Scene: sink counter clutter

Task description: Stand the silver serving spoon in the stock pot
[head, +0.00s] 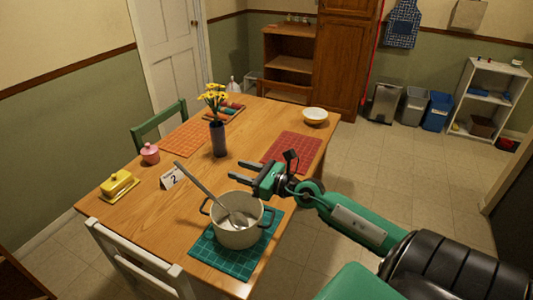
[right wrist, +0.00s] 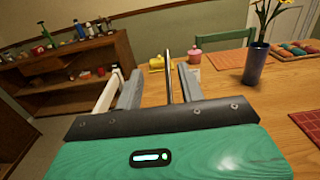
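The silver serving spoon (head: 203,186) is in the stock pot (head: 238,234). Its bowl end is down inside the pot, and its long handle leans up over the rim to the back left. The cream two-handled pot stands on the teal placemat (head: 206,247). My right gripper (head: 237,171) is above and behind the pot, to the right of the spoon handle. Its two fingers are apart with nothing gripped. In the right wrist view the thin upright spoon handle (right wrist: 168,70) shows between the open fingers (right wrist: 158,85), apparently beyond them. My left gripper is not in view.
On the table stand a dark vase of yellow flowers (head: 218,140), a number card (head: 174,178), a yellow butter dish (head: 118,185), a pink jar (head: 150,154) and a bowl (head: 315,117). A red placemat (head: 292,148) lies beyond my gripper. A white chair (head: 130,255) is at the near left.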

